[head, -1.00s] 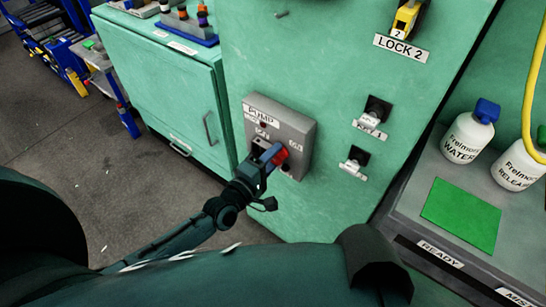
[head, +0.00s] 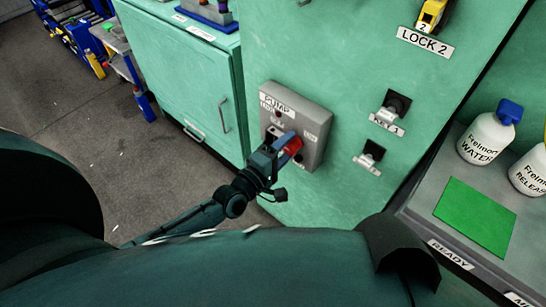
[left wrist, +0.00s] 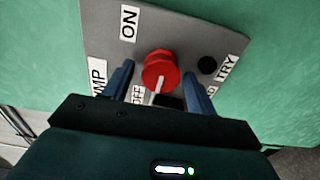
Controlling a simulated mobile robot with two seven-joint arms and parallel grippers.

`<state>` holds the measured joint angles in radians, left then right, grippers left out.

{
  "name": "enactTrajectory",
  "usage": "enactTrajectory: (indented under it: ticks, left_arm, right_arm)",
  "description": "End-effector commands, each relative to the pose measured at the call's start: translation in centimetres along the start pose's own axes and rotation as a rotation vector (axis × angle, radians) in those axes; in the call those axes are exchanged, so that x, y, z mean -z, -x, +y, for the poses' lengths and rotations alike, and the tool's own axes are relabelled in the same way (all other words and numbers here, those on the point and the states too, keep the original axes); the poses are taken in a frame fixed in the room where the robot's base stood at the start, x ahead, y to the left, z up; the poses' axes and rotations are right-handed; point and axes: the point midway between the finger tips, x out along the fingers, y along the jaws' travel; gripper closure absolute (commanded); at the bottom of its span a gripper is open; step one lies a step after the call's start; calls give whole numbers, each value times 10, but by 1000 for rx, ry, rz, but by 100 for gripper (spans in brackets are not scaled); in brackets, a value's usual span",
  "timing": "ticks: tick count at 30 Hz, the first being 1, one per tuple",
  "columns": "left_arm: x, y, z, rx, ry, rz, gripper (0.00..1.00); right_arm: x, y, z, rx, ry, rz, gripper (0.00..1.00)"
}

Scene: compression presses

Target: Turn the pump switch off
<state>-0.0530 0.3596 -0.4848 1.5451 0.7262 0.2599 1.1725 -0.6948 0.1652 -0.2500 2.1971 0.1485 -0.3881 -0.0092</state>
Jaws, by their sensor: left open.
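The pump switch is a red round knob (head: 294,147) on a grey PUMP panel (head: 316,118) fixed to a green cabinet. In the left wrist view the knob (left wrist: 160,68) has a white pointer line aimed down in the picture, close beside the OFF label (left wrist: 138,97). The ON label (left wrist: 128,23) is at upper left and the TRY label (left wrist: 227,68) at right. My left gripper (head: 286,143) is open, with one blue finger on each side of the knob; I cannot tell whether they touch it. My right gripper is not in view.
Two black key switches (head: 396,104) (head: 372,151) and a yellow lock (head: 431,14) are on the cabinet front, right of the panel. White bottles (head: 483,138) and a green pad (head: 475,216) are on a grey bench at right. A green cupboard (head: 190,75) stands at left.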

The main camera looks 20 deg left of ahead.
Motion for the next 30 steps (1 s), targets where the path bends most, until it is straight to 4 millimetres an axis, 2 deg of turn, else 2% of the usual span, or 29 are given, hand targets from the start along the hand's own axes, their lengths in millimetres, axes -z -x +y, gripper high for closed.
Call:
enactTrajectory:
  ticks: [5,12,16,22,30]
  left_arm:
    - [0,31,-1,5,0,-1,43]
    - [0,86,-1,6,0,-2,43]
    - [0,108,-1,4,1,-1,43]
    - [0,125,0,1,1,0,43]
    - [0,127,0,1,1,0,43]
  right_arm:
    - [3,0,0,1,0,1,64]
    - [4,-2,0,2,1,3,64]
    - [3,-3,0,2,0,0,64]
    - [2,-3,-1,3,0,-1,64]
    - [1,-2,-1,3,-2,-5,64]
